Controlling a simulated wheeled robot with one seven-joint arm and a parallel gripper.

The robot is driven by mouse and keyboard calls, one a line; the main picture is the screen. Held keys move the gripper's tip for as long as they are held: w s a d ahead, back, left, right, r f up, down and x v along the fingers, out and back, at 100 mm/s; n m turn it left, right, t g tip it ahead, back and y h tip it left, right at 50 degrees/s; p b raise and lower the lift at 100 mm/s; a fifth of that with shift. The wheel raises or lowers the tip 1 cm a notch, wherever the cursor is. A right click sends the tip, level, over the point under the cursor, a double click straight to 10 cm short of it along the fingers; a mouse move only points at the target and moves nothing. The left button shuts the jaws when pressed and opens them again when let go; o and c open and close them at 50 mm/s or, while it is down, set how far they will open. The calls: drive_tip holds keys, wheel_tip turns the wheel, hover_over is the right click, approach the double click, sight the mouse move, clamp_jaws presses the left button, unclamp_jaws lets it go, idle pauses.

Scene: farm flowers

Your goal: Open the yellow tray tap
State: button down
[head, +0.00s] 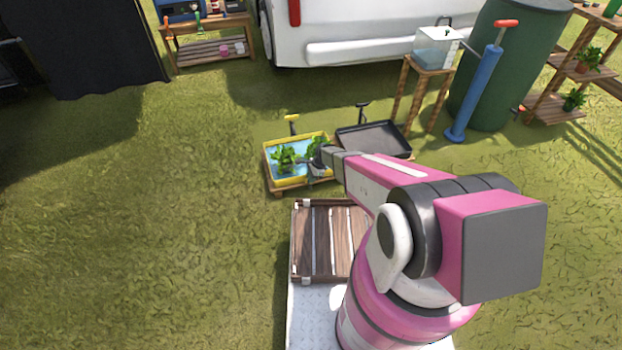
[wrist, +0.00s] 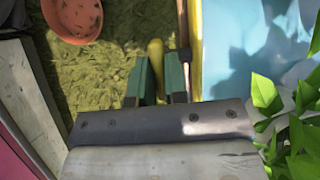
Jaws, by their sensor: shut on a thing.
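The yellow tray (head: 268,165) stands on a low wooden base and holds bluish water and leafy green plants (head: 284,158). My gripper (head: 319,168) is at its near right side in the head view. In the wrist view my gripper (wrist: 159,68) has its two green fingers on a yellow knob-like piece (wrist: 155,50), which I take to be the tray tap; the fingers partly hide it. This piece lies just outside the tray's yellow wall (wrist: 195,40). How far the tap is turned cannot be told.
A black tray (head: 372,137) sits close to the right. A terracotta pot (wrist: 72,18) is on the grass in the wrist view. Leaves (wrist: 300,110) crowd the gripper's right. Open grass lies to the left.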

drive_tip(key=shift+n, duration=0.3)
drive_tip(key=n, duration=0.1)
drive_tip(key=n+g, duration=0.1)
drive_tip(key=n, duration=0.1)
drive_tip(key=shift+w+n+g+h, duration=0.15)
drive_tip(key=shift+n+g+h, duration=0.15)
drive_tip(key=n+g+h, duration=0.1)
drive_tip(key=n, duration=0.3)
drive_tip(key=shift+a+n, duration=0.15)
drive_tip(key=shift+n, duration=0.15)
drive_tip(key=n+h, duration=0.2)
drive_tip(key=n, duration=0.2)
drive_tip(key=shift+g, duration=0.3)
drive_tip(key=n+h, duration=0.1)
drive_tip(key=n, duration=0.4)
drive_tip(key=shift+a+h, duration=0.1)
drive_tip(key=shift+h, duration=0.3)
drive_tip(key=c, duration=1.1)
unclamp_jaws()
drive_tip(key=shift+c, duration=0.2)
drive_tip(key=shift+r, duration=0.15)
drive_tip(key=v, duration=1)
drive_tip(key=shift+r, duration=0.3)
